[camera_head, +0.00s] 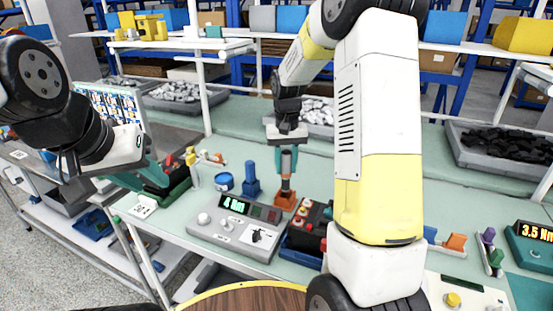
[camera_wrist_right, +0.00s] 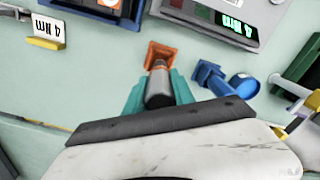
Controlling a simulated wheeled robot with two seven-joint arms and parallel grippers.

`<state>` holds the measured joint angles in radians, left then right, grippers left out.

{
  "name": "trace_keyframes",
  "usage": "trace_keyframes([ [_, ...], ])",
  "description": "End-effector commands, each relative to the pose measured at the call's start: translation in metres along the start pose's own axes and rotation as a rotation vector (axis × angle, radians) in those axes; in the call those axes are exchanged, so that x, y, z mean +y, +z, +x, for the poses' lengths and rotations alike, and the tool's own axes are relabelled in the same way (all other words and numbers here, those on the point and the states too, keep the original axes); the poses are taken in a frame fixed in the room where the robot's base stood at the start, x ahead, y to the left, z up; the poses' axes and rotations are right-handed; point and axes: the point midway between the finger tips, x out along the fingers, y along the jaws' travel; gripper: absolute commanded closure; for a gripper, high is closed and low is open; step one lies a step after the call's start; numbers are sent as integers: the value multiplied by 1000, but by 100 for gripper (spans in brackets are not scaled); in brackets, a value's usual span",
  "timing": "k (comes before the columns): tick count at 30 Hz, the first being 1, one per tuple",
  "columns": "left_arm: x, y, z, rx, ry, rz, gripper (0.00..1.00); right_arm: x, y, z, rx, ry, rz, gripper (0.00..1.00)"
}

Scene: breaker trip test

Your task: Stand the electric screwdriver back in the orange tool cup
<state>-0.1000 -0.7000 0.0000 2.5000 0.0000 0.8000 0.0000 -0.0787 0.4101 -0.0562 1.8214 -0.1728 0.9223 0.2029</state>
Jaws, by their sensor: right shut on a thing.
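The electric screwdriver (camera_head: 286,163) is dark grey and orange and hangs upright. My right gripper (camera_head: 287,151) is shut on it, and the teal fingers also show around its body in the right wrist view (camera_wrist_right: 158,94). The orange tool cup (camera_head: 286,201) stands on the bench directly below it, and in the wrist view (camera_wrist_right: 162,50) the screwdriver's lower end overlaps the cup's opening. I cannot tell how deep the tip sits in it. My left gripper (camera_head: 146,178) is at the left end of the bench, its teal fingers apart, holding nothing visible.
A grey tester with a green display (camera_head: 237,206) stands left of the cup in the head view. A blue holder (camera_head: 251,183) and blue round cup (camera_head: 224,182) are close by. A blue tray with a dark device (camera_head: 308,228) is in front right.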

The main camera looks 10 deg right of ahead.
Motion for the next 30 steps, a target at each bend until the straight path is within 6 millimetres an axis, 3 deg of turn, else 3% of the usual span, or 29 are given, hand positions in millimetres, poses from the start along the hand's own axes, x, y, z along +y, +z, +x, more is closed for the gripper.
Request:
trace_keyframes([
  [30, 0, 0, 0, 0, 0, 0, 64, 0, 0, 16, 0, 0, 0, 100],
])
